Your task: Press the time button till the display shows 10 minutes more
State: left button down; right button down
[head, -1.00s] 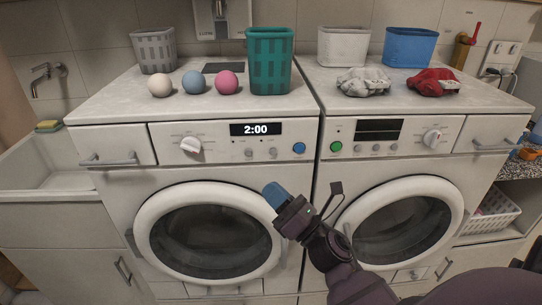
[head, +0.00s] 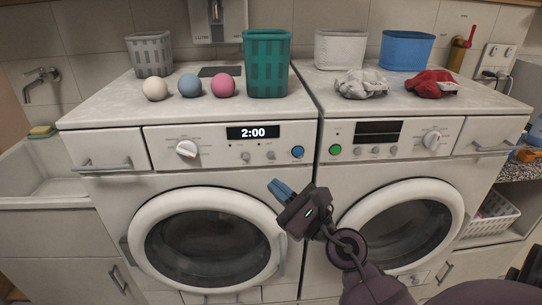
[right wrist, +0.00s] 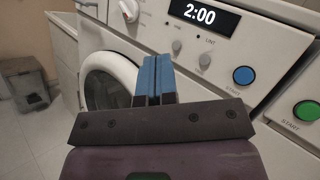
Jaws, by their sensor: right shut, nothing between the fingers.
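The left washing machine's display (head: 253,132) reads 2:00, and it reads the same in the right wrist view (right wrist: 205,14). Below the display are two small grey buttons; the left one (head: 245,157), labelled TIME or similar, is too small to read surely, and the right one (head: 271,155) sits beside it. They also show in the right wrist view (right wrist: 177,46). A blue START button (head: 297,152) is to their right. My right gripper (head: 279,189), with blue fingers, is shut and empty in front of the machine, below the buttons and apart from them. My left gripper is not in view.
A second machine with a dark display (head: 378,132) and green START button (head: 335,149) stands at the right. Several baskets, including a teal one (head: 267,63), three balls and two crumpled cloths lie on top. A white sink (head: 40,177) is at left.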

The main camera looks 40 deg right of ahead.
aim_at(271, 155)
dwell(0.4)
jog(key=shift+w+d, duration=0.75)
jog(key=shift+w, duration=0.5)
jog(key=shift+w+d, duration=0.8)
jog(key=shift+w, duration=0.45)
jog(key=shift+w+d, duration=0.75)
jog(key=shift+w, duration=0.5)
jog(key=shift+w, duration=0.1)
jog(key=shift+w+d, duration=0.2)
jog(key=shift+w, duration=0.05)
